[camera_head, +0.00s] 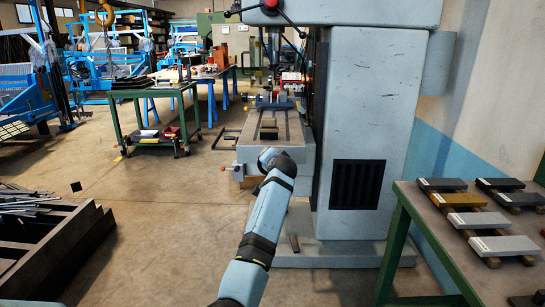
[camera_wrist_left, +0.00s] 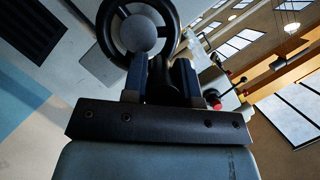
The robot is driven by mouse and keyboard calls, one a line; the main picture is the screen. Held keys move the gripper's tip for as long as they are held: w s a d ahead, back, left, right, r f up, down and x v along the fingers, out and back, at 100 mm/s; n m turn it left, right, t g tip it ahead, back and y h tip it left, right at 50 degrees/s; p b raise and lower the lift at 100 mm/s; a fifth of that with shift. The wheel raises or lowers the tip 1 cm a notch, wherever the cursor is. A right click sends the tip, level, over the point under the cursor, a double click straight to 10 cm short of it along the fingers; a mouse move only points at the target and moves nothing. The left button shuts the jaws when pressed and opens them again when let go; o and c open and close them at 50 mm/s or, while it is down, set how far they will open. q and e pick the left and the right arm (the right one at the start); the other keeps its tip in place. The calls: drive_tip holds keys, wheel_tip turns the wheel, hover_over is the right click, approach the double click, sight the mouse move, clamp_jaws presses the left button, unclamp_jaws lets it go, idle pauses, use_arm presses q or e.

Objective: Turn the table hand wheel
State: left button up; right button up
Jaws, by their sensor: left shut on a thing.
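The hand wheel (camera_wrist_left: 138,33) is at the top of the left wrist view, with a dark round rim and a pale grey hub. In the head view my left arm reaches up to the front of the grey milling machine's table (camera_head: 292,125). Its wrist hides the wheel and the fingers there. My right gripper is in neither view.
The machine's tall grey column (camera_head: 366,120) stands right of my arm. A green-framed table (camera_head: 420,232) with several metal blocks is at the right. A dark crate (camera_head: 65,240) with metal bars is at the lower left. The floor between is mostly clear.

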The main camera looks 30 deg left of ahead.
use_arm(q)
drive_tip(key=shift+a+r, duration=0.2)
drive_tip(key=shift+r, duration=0.05)
idle(0.3)
drive_tip(key=o, duration=0.9)
drive_tip(key=shift+s+f, duration=0.1)
drive_tip(key=shift+f, duration=0.05)
drive_tip(key=shift+s+d+p, duration=0.25)
drive_tip(key=shift+d+p, duration=0.05)
drive_tip(key=shift+d, duration=0.05)
drive_tip(key=p+v, duration=0.2)
drive_tip(key=v, duration=1.1)
drive_tip(key=shift+r, duration=0.2)
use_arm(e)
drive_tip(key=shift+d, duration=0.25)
